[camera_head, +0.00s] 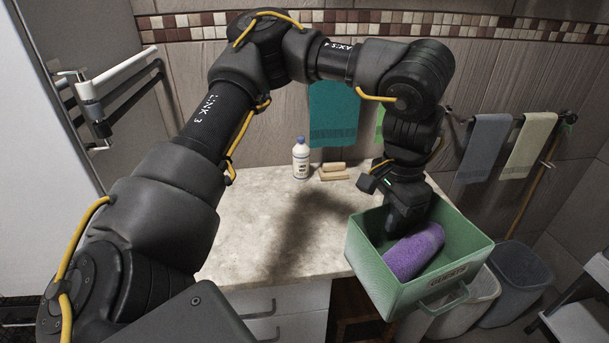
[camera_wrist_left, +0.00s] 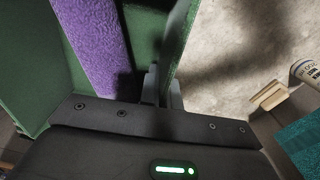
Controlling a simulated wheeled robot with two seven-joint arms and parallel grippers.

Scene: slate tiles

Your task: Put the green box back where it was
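The green box (camera_head: 373,272) is an open-topped bin with a handle on its front, at the right front of the counter. It overhangs the counter's edge, and I cannot tell whether its base touches the top. A rolled purple towel (camera_head: 415,252) lies inside it. My left gripper (camera_head: 392,226) reaches down at the box's back left side. In the left wrist view its fingers (camera_wrist_left: 164,88) stand on both sides of the box's green wall (camera_wrist_left: 178,42), closed on it; the purple towel (camera_wrist_left: 95,45) lies beside them. My right gripper is not in view.
A pale stone counter (camera_head: 255,235) has clear room left of the box. A white bottle (camera_head: 301,160) and tan blocks (camera_head: 333,175) stand at its back. Grey bins (camera_head: 518,280) are below right. Towels (camera_head: 487,148) hang on the back wall.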

